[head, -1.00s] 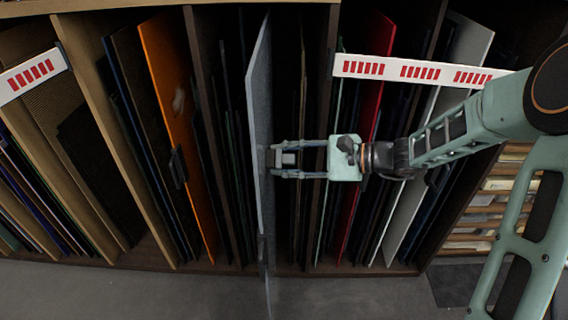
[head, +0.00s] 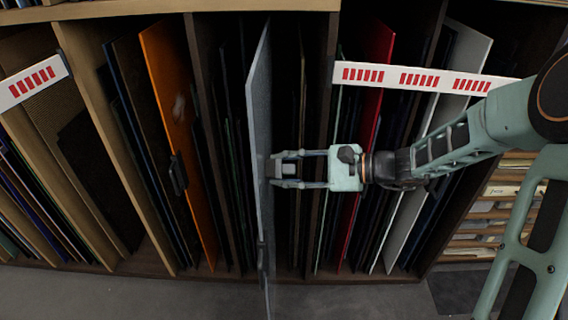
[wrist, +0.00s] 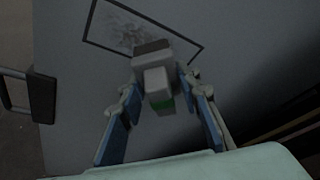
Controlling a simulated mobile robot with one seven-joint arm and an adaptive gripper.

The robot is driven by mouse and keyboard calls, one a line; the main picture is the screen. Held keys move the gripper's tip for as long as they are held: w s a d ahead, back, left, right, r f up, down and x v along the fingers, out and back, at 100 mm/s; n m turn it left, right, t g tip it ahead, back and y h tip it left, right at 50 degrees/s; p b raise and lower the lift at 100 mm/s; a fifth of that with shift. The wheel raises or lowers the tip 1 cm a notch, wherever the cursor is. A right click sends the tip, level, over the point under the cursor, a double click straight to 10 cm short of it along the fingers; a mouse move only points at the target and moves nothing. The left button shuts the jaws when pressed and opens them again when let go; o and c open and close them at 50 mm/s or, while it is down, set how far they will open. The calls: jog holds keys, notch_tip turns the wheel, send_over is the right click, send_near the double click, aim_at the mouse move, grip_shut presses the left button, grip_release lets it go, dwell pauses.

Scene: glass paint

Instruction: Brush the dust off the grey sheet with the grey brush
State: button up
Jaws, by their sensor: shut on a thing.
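The grey sheet (head: 259,120) stands upright and edge-on in the rack, sticking out toward me. In the wrist view its face (wrist: 75,110) fills most of the picture, with a dark-outlined rectangle (wrist: 170,20) holding a pale smudgy patch of dust. My gripper (head: 279,168) is at the sheet's right face, about mid-height. In the wrist view my gripper (wrist: 160,105) is shut on the grey brush (wrist: 154,82), which has a darker head and a bit of green. The brush covers the rectangle's lower part. I cannot tell whether its head touches the sheet.
A dark handle (wrist: 42,95) is on the sheet's edge. An orange sheet (head: 165,105) with its own handle (head: 178,172) stands to the left. A divider (head: 322,150) and a red sheet (head: 375,100) are close on the right. White label strips (head: 420,78) cross the rack.

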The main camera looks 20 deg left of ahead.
jog(key=shift+s+d, duration=0.2)
jog(key=shift+s, duration=1)
jog(key=shift+s+d, duration=0.2)
jog(key=shift+s, duration=0.95)
jog(key=shift+s+d+r, duration=0.1)
jog(key=shift+s+d, duration=0.2)
jog(key=shift+s, duration=0.6)
jog(key=shift+s+d, duration=0.25)
jog(key=shift+s, duration=0.65)
jog(key=shift+w+r+p, duration=0.1)
jog(key=shift+r+p, duration=0.2)
jog(key=shift+p, duration=0.05)
jog(key=shift+w+a+f, duration=0.1)
jog(key=shift+w+a, duration=0.15)
jog(key=shift+w, duration=0.7)
jog(key=shift+w+a, duration=0.2)
jog(key=shift+w, duration=0.75)
jog(key=shift+w+a, duration=0.25)
jog(key=shift+w, duration=0.5)
jog(key=shift+w+a, duration=0.25)
jog(key=shift+w, duration=0.45)
jog(key=shift+w+a, duration=0.25)
jog(key=shift+w, duration=0.5)
jog(key=w, duration=0.3)
jog(key=shift+w+a, duration=0.2)
jog(key=shift+a, duration=0.05)
jog(key=shift+s, duration=0.1)
